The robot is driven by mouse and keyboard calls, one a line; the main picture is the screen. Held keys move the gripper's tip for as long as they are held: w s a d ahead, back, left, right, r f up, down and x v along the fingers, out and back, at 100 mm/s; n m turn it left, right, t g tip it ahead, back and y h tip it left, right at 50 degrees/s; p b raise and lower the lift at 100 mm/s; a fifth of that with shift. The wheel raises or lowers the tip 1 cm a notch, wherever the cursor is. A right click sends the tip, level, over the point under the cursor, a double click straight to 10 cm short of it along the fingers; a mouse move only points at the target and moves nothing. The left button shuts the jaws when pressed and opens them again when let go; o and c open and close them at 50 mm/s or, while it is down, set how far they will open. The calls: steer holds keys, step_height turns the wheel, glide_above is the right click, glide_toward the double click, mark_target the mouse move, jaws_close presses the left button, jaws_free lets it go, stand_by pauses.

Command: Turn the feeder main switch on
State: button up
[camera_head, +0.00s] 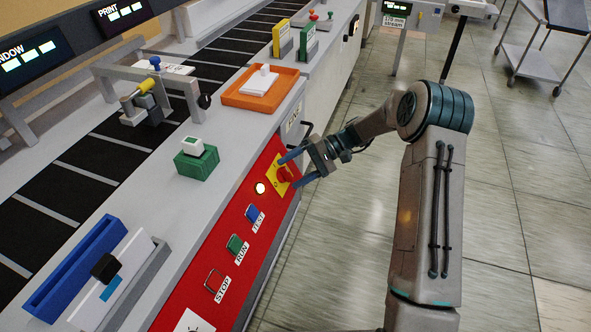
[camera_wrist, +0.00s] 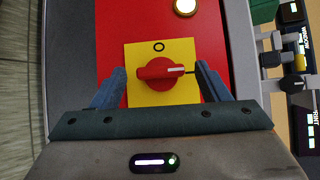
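The feeder main switch is a red rotary knob (camera_wrist: 158,73) on a yellow square plate (camera_wrist: 147,94) on the red panel; the plate also shows in the head view (camera_head: 275,171). In the wrist view a white line on the knob points right, toward a dark mark on the plate, and an "O" stands at the plate's top. My gripper (camera_wrist: 162,76) is open, with one blue finger on each side of the knob. The fingers look apart from the knob. In the head view my gripper (camera_head: 287,172) faces the panel at the switch.
A round lit lamp (camera_head: 260,188) sits beside the switch. TEST (camera_head: 252,213), RUN (camera_head: 235,245) and STOP (camera_head: 214,281) buttons line the red panel (camera_head: 228,222). An orange tray (camera_head: 240,101) and green block (camera_head: 196,164) stand on the grey top.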

steer(key=v, duration=1.4)
steer(key=shift+a, duration=0.1)
